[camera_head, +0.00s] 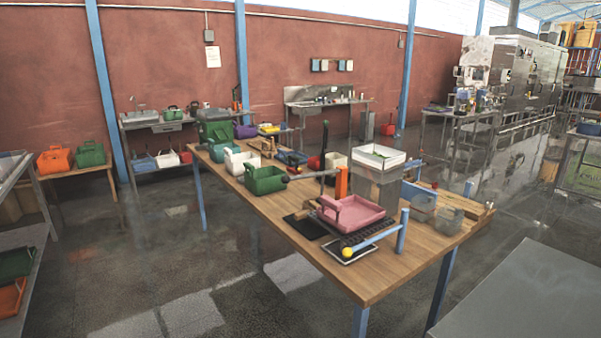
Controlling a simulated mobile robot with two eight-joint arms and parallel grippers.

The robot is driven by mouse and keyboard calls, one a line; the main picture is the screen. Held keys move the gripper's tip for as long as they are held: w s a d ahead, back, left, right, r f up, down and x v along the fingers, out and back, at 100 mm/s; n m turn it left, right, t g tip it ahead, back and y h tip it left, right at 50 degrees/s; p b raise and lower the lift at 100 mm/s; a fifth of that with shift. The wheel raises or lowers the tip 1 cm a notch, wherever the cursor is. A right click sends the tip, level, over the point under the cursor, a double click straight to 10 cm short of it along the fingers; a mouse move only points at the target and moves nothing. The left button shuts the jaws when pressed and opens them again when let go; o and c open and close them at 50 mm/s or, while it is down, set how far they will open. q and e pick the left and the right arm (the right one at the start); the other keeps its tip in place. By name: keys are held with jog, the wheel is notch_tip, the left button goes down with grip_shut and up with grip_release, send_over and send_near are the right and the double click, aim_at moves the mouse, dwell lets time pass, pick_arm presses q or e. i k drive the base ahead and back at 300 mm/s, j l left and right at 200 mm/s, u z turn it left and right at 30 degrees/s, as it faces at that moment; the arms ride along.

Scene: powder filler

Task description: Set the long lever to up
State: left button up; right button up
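On the wooden table, a light blue bar (373,241) ending in a yellow ball (348,252) lies low and slanted over a dark plate. Its right end meets an upright light blue post (402,231). A thin dark lever (324,140) with a green tip stands about upright farther back on the table. I cannot tell for certain which of the two is the long lever. Neither of my grippers is in view.
The wooden table (385,283) also holds a pink tray (352,213), a green crate (265,179), an orange upright block (342,182) and a white-topped box (377,157). A grey surface (530,300) fills the lower right. Open floor (240,290) lies left of the table.

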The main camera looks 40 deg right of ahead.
aim_at(284, 179)
jog(key=i+z, duration=0.25)
jog(key=i, duration=0.25)
jog(key=i+j+z, duration=0.2)
jog(key=i, duration=0.25)
jog(key=i+j+z, duration=0.1)
jog(key=i+z, duration=0.15)
jog(key=i, duration=0.25)
jog(key=i+j+z, duration=0.1)
jog(key=i+z, duration=0.15)
jog(key=z, duration=0.15)
jog(key=i+j+z, duration=0.15)
jog(key=z, duration=0.3)
jog(key=i+j+z, duration=0.4)
jog(key=k+l, duration=0.1)
